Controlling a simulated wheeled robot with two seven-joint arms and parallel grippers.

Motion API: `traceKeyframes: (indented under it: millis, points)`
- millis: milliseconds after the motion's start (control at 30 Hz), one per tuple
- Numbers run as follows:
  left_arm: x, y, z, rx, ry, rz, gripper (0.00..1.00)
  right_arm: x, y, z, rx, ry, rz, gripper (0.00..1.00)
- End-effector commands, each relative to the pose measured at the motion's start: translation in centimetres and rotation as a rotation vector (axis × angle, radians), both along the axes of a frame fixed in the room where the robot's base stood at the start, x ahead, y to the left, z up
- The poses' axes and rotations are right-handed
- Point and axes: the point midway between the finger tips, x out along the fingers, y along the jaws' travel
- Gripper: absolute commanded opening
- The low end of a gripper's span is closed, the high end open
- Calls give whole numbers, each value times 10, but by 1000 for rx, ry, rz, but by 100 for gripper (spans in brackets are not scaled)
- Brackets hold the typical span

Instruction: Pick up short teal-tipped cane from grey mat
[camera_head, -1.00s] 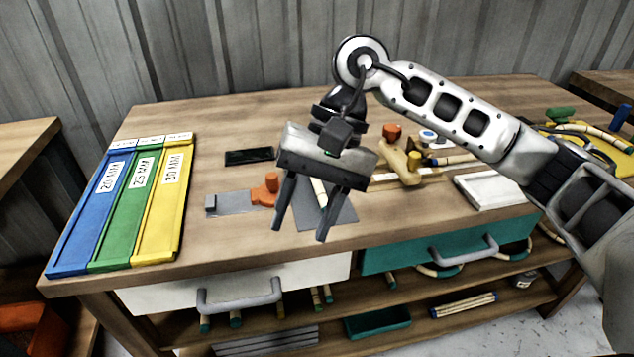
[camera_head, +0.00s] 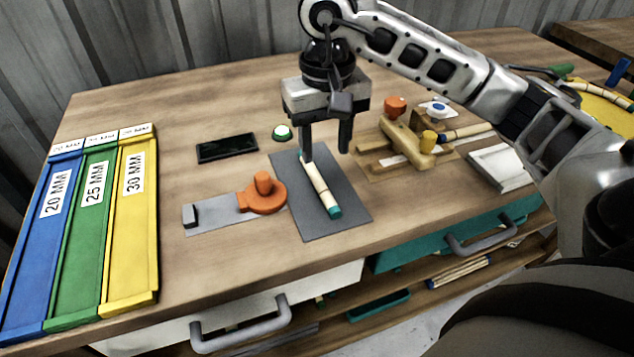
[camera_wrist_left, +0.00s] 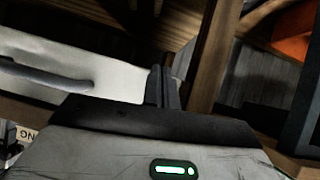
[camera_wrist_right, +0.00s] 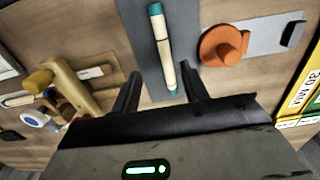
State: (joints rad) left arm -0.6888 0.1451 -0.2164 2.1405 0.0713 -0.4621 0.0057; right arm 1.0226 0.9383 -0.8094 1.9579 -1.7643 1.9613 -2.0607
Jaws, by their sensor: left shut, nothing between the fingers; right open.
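The short teal-tipped cane (camera_head: 320,190) lies on the grey mat (camera_head: 346,206) on the bench, cream with teal ends. It also shows in the right wrist view (camera_wrist_right: 163,48), its near end in front of the gap between the fingers. My right gripper (camera_head: 326,155) is open and empty, at the far end of the cane; one finger hides part of the mat there. In the right wrist view its two fingers (camera_wrist_right: 158,88) stand apart on either side of the cane's line. My left gripper (camera_wrist_left: 163,85) is shut and empty near the white drawer front, outside the head view.
An orange clamp-like tool (camera_head: 264,196) on a grey plate lies left of the mat. A wooden jig (camera_head: 407,145) with pegs stands at right. A black flat device (camera_head: 227,148) and green-rimmed button (camera_head: 282,132) lie behind. Blue, green and yellow trays (camera_head: 130,225) fill the left end.

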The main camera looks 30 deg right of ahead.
Motion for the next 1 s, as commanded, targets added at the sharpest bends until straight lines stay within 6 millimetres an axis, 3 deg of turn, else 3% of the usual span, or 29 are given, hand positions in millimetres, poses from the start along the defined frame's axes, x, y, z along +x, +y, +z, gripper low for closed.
traceKeyframes:
  millis: [267,600,867,1000]
  points:
    - [2,0,3,-1,-3,3,0,1,1,-22,1,1,1,45]
    - [4,1,6,10,-5,2,0,6,7,-67,1,2,0,45]
    - [2,1,2,13,4,2,0,6,7,-70,1,-1,1,45]
    - [2,1,2,13,4,2,0,6,7,-70,1,-1,1,11]
